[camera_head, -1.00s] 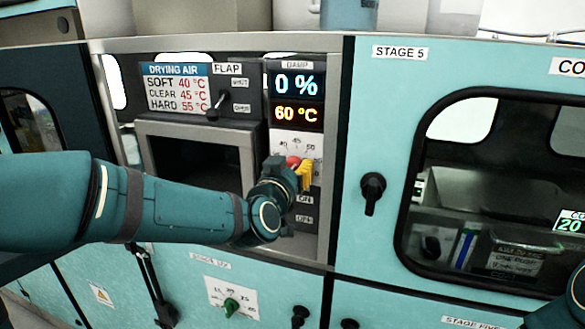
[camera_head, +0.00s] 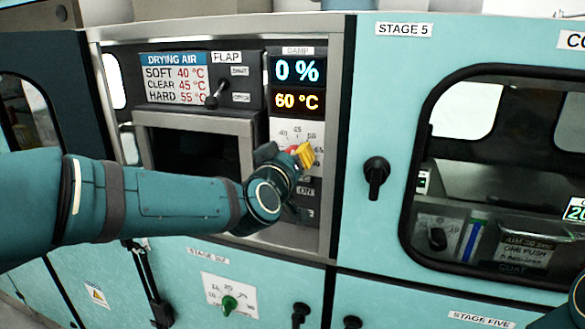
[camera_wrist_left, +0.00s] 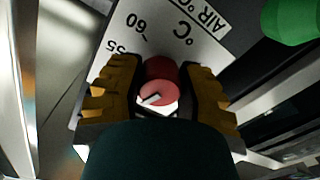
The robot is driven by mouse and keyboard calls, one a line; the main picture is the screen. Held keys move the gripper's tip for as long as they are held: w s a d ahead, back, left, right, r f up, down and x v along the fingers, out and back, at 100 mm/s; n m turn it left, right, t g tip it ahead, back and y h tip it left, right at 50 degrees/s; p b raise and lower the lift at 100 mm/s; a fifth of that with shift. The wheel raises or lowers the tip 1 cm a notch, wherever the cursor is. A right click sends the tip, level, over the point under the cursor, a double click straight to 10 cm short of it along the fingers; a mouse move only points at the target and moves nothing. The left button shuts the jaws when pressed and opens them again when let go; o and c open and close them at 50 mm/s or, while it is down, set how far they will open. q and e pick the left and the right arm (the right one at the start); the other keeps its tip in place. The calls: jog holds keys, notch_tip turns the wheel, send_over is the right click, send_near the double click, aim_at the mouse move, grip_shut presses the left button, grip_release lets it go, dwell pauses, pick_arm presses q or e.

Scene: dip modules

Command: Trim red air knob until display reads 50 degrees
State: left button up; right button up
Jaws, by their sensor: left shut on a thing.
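The red air knob (camera_wrist_left: 158,93) sits between the yellow finger pads of my left gripper (camera_wrist_left: 160,98) in the left wrist view, with a pale pointer mark on its face. My left gripper (camera_head: 299,154) is shut on it at the dial plate (camera_head: 288,131) in the head view, where only a little red shows. The temperature display (camera_head: 297,101) reads 60 °C in yellow. The damp display (camera_head: 297,70) above it reads 0 %. My right gripper is not in view.
The drying air chart (camera_head: 175,84) lists soft 40, clear 45 and hard 55 °C. The flap lever (camera_head: 217,94) is left of the displays. A black handle (camera_head: 376,178) is on the stage 5 panel. A green knob (camera_head: 229,304) sits lower down.

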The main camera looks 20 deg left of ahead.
pick_arm(q)
jog(key=n+b, duration=0.2)
jog(key=shift+d+f+n, duration=0.1)
jog(key=shift+f+n, duration=0.2)
jog(key=shift+n, duration=0.1)
jog(key=n+b, duration=0.1)
jog(key=n, duration=0.1)
jog(key=shift+r+n+b, duration=0.1)
jog(key=shift+n+b, duration=0.2)
jog(key=shift+n, duration=0.1)
jog(key=n, duration=0.2)
jog(key=shift+r+n, duration=0.1)
jog(key=shift+n, duration=1.8)
jog(key=shift+r, duration=0.1)
jog(key=o, duration=1.2)
jog(key=shift+d, duration=0.1)
jog(key=shift+s, duration=0.1)
